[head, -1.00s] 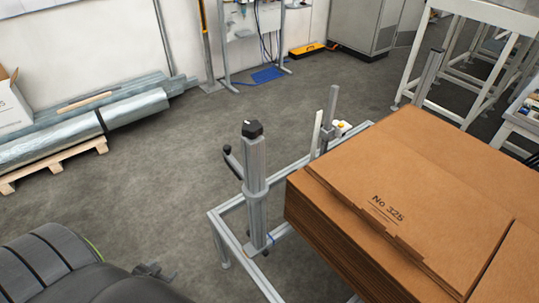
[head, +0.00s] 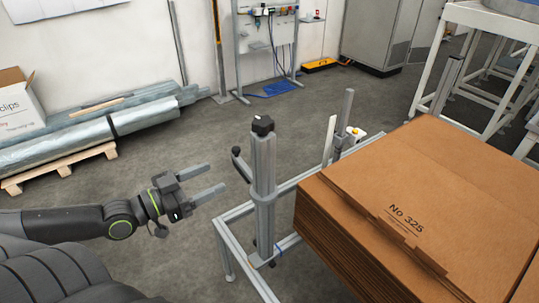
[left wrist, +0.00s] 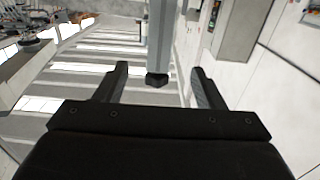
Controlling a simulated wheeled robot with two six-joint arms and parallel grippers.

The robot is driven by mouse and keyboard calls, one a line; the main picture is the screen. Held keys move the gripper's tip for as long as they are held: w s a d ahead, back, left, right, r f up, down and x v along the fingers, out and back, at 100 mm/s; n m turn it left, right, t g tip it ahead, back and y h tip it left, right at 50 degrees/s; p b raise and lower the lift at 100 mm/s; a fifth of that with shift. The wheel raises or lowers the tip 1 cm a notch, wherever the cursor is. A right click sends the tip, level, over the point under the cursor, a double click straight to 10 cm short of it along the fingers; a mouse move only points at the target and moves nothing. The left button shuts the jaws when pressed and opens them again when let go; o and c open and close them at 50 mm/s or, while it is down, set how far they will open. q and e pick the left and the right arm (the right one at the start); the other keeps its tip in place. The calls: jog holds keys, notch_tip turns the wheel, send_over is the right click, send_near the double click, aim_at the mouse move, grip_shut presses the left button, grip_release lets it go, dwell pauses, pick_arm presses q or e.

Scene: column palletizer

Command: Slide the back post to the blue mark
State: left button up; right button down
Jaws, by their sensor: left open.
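A grey upright post (head: 264,175) with a black cap and a side lever with a black knob stands on the near-left rail of a metal frame (head: 228,235). I take it as the back post. A small blue mark (head: 279,250) shows on the rail just right of the post's foot. My left gripper (head: 216,177) is open and empty, left of the post, with its fingers pointing toward it and a gap between. In the left wrist view the post (left wrist: 160,40) and its black cap (left wrist: 157,80) appear between the open fingers (left wrist: 160,68). My right gripper is out of view.
A stack of brown cardboard (head: 430,190) marked No 325 fills the right, close to the post. Another upright (head: 347,115) stands on the far part of the frame. Wrapped bundles lie on a pallet (head: 65,168) at left. The floor left of the post is open.

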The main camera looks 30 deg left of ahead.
aim_at(269, 152)
pick_arm(q)
jog(key=x, duration=1.7)
jog(key=shift+w+d+p, duration=0.1)
jog(key=shift+w+p, duration=0.1)
jog(key=shift+p, duration=0.2)
jog(key=shift+c, duration=0.2)
grip_shut()
jog(key=b+x, duration=0.5)
jog(key=x, duration=0.7)
jog(key=shift+r, duration=0.25)
